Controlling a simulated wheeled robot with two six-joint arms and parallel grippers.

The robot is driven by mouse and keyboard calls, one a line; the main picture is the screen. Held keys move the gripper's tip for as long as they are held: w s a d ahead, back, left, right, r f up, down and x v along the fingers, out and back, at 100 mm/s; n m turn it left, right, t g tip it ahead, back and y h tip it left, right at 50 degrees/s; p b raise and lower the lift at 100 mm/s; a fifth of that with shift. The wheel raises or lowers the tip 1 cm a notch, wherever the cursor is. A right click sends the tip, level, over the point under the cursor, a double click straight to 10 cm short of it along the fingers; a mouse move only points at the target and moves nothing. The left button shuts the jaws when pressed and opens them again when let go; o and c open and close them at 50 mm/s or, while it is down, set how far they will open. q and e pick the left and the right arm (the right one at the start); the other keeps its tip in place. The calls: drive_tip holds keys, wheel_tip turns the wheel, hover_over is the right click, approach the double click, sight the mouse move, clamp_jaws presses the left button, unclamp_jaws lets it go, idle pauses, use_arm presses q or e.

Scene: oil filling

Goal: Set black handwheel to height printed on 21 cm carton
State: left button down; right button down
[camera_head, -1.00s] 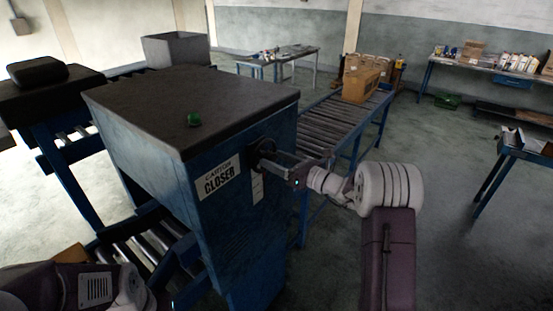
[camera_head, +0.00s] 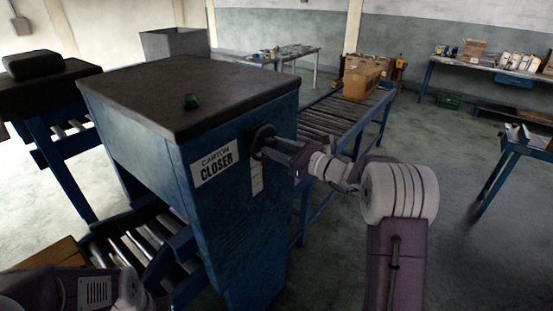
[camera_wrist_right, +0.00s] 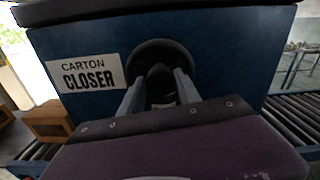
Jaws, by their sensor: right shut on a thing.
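The black handwheel (camera_head: 262,138) is on the side of the blue carton closer machine (camera_head: 230,200), beside the "CARTON CLOSER" sign (camera_head: 214,166). My right gripper (camera_head: 274,146) is at the handwheel. In the right wrist view its two fingers straddle the hub of the handwheel (camera_wrist_right: 161,52) and are shut on it. A light vertical strip (camera_head: 257,178) is below the handwheel; its markings are too small to read. A carton (camera_wrist_right: 50,120) shows at the left in the right wrist view; no print is legible. My left arm is at the lower left, and its gripper is out of frame.
A brown carton surface (camera_head: 50,256) shows at lower left.

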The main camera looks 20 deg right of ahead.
drive_tip(key=shift+s+a+f+n+b, duration=0.1)
drive_tip(key=shift+n+b, duration=3.05)
drive_tip(key=shift+b, duration=1.35)
drive_tip(key=shift+f+n+b, duration=0.1)
drive_tip(key=shift+n+b, duration=3.05)
drive_tip(key=shift+b, duration=1.35)
drive_tip(key=c, duration=0.9)
unclamp_jaws()
drive_tip(key=shift+o, duration=0.2)
drive_tip(key=shift+r, duration=0.1)
drive_tip(key=b+v, duration=0.1)
drive_tip(key=v, duration=0.8)
